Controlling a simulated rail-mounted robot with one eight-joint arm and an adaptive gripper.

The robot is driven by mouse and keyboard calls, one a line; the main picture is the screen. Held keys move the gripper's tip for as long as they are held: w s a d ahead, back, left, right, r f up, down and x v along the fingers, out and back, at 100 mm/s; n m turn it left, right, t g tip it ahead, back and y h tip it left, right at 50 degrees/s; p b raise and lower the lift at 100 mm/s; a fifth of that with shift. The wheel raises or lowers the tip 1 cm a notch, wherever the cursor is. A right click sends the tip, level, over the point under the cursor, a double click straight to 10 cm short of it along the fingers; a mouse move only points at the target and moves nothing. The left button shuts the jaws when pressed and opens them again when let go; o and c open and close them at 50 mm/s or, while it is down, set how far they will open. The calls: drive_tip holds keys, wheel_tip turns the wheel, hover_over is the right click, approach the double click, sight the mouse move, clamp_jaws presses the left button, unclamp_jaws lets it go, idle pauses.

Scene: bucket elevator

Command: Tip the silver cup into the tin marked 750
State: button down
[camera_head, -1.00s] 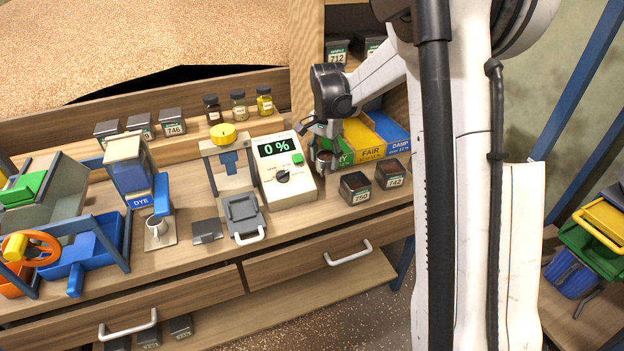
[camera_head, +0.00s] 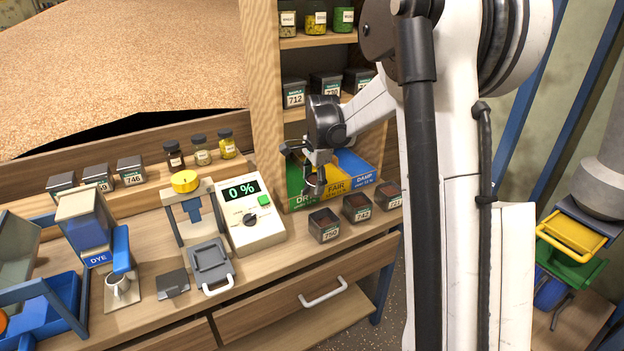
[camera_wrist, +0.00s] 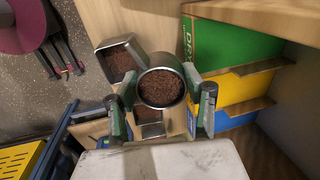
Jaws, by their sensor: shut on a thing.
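My gripper (camera_head: 312,178) is shut on the silver cup (camera_wrist: 161,88), with one finger on each side of it. The cup is full of brown grains in the wrist view. In the head view the cup (camera_head: 317,184) is small and partly hidden by the fingers, in front of the sorting bins. The tin marked 750 (camera_head: 324,226) is a dark open tin with reddish-brown contents, standing on the bench below and slightly right of the cup. Two open tins with brown contents show in the wrist view, at upper left and below the cup; their labels cannot be read there.
Tin 742 (camera_head: 357,208) and another open tin (camera_head: 388,195) stand right of tin 750. Green, yellow and blue bins (camera_head: 335,188) are behind them. A meter reading 0 % (camera_head: 250,215) stands to the left. A shelf with tins (camera_head: 294,93) rises behind.

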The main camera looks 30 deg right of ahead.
drive_tip(key=shift+s+f+t+b, duration=0.4)
drive_tip(key=shift+s+f+b, duration=0.4)
drive_tip(key=shift+f, duration=0.45)
drive_tip(key=shift+s, duration=0.1)
drive_tip(key=shift+s, duration=0.25)
drive_tip(key=shift+s+t, duration=0.1)
drive_tip(key=shift+t, duration=0.3)
drive_tip(key=t+b, duration=0.1)
drive_tip(key=r+t+b, duration=0.1)
drive_tip(key=t+b, duration=0.2)
drive_tip(key=t, duration=0.1)
drive_tip(key=shift+s+r, duration=0.15)
drive_tip(key=shift+s, duration=0.2)
drive_tip(key=shift+s+d+r+t+b, duration=0.1)
drive_tip(key=shift+s+r+t+b, duration=0.05)
drive_tip(key=shift+t+b, duration=0.65)
drive_tip(key=shift+s+r+t+b, duration=0.1)
drive_tip(key=shift+t+b, duration=0.6)
drive_tip(key=shift+b, duration=0.1)
drive_tip(key=shift+s+r+t+y+b, duration=0.15)
drive_tip(key=shift+s+t+b, duration=0.15)
drive_tip(key=shift+t+b, duration=1.2)
drive_tip(key=shift+s+r+t+y+b, duration=0.25)
drive_tip(key=shift+t+b, duration=0.65)
drive_tip(key=shift+b, duration=1.15)
